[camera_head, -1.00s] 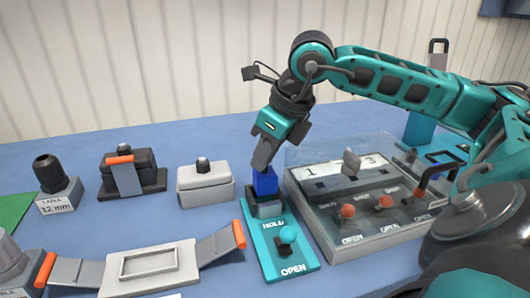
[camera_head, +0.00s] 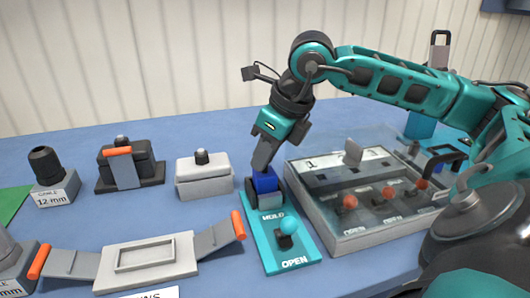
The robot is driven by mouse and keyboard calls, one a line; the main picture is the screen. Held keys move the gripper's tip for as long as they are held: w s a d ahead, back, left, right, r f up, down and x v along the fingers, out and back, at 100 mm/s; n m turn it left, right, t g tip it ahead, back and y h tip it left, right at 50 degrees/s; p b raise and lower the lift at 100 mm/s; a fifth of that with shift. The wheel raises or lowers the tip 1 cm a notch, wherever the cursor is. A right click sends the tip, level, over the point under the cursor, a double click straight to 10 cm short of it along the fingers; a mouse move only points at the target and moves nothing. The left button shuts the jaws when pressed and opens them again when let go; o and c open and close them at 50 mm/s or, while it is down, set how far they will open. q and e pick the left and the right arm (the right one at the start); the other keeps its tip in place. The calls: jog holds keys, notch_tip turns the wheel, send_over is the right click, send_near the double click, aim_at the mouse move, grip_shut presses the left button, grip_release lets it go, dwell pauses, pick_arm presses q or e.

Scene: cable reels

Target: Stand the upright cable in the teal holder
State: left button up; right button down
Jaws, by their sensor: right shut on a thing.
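The teal holder (camera_head: 272,252) lies on the blue table in the middle, with HOLD and OPEN labels and a teal-knobbed lever (camera_head: 288,225). Grey clamp blocks (camera_head: 271,198) stand at its far end. My right gripper (camera_head: 264,170) points down over that end. It is shut on a blue piece (camera_head: 264,184), which looks upright and sits low at the clamp blocks. I cannot tell whether it touches the bottom or is clamped. No long cable shows. My left gripper is out of view.
A clear-sided box (camera_head: 350,230) with several red-knobbed levers stands close right of the holder. To the left are a grey block (camera_head: 205,179), a black clamp (camera_head: 145,168), a 12 mm cable block (camera_head: 62,188) and a grey tray (camera_head: 150,275) with orange-tipped arms.

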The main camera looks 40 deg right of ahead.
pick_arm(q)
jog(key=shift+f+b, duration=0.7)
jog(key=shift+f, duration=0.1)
pick_arm(e)
jog(key=shift+f, duration=0.8)
jog(key=c, duration=1)
grip_release()
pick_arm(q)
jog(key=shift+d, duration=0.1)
pick_arm(e)
jog(key=shift+s+d+r, duration=0.1)
jog(key=shift+s+r, duration=0.05)
jog(key=shift+r, duration=0.45)
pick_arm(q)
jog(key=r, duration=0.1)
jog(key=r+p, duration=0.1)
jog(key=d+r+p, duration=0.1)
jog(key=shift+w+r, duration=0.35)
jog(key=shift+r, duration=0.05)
pick_arm(e)
jog(key=v, duration=1.1)
jog(key=shift+s+r, duration=0.3)
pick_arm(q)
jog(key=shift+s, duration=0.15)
